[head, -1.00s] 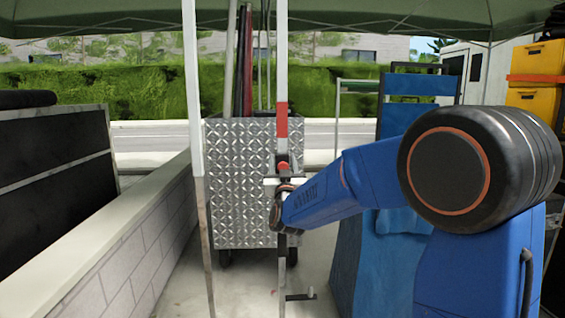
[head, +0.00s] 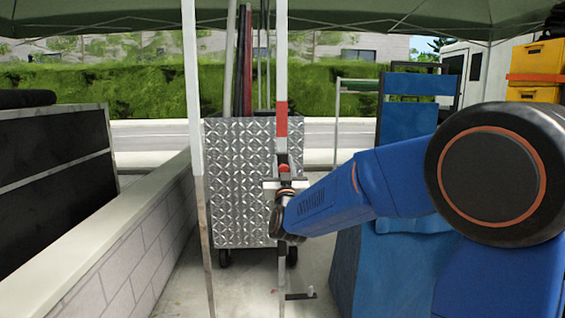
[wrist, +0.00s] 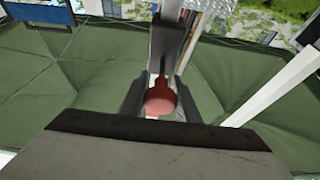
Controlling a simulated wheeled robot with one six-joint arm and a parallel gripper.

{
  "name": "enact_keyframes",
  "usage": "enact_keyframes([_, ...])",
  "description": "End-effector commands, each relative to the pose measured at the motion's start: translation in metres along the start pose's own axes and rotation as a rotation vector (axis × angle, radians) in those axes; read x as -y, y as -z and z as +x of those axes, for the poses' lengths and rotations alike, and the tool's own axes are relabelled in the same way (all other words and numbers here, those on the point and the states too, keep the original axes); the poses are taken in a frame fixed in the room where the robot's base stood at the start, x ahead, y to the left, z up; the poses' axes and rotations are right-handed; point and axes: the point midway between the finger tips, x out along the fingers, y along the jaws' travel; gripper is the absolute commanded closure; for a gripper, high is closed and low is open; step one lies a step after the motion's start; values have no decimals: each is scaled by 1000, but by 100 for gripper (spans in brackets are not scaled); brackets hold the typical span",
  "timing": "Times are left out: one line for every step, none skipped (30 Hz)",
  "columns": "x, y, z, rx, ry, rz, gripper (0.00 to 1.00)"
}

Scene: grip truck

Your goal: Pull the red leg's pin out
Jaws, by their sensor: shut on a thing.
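The red leg (head: 281,126) is a pale upright pole with a red band, in the middle of the head view. The red knob also shows in the head view (head: 284,168), just above my gripper (head: 284,184) in the picture. My gripper (wrist: 160,103) is shut on the pin, close to the leg. I cannot tell how far the pin sits in the leg.
Another pale pole (head: 193,110) stands to the left. A diamond-plate cart (head: 238,200) holding several poles stands behind the leg. A low block wall (head: 125,250) runs along the left. Blue panels (head: 405,120) and yellow cases (head: 535,58) are on the right. A green canopy (wrist: 60,100) hangs overhead.

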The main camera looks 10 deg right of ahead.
Motion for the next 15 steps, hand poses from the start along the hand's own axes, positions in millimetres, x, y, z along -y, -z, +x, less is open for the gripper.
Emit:
enact_keyframes([0, 2, -5, -1, 1, 1, 100])
enact_keyframes([0, 3, -6, -1, 1, 0, 100])
enact_keyframes([0, 3, -8, -1, 1, 0, 100])
enact_keyframes([0, 3, -8, 0, 0, 0, 100])
enact_keyframes([0, 3, -8, 0, 0, 0, 100])
enact_keyframes([0, 3, -8, 0, 0, 0, 100])
enact_keyframes([0, 3, -8, 0, 0, -1, 100])
enact_keyframes([0, 3, -8, 0, 0, -1, 100])
enact_keyframes([0, 2, -8, 0, 1, -1, 100])
enact_keyframes([0, 2, -8, 0, 1, -1, 100])
enact_keyframes([0, 2, -8, 0, 1, -1, 66])
enact_keyframes([0, 2, -8, 0, 1, -1, 56])
enact_keyframes([0, 3, -8, 0, 0, -1, 53])
enact_keyframes([0, 3, -8, 0, 0, -1, 53])
enact_keyframes([0, 3, -8, 0, 0, -1, 53])
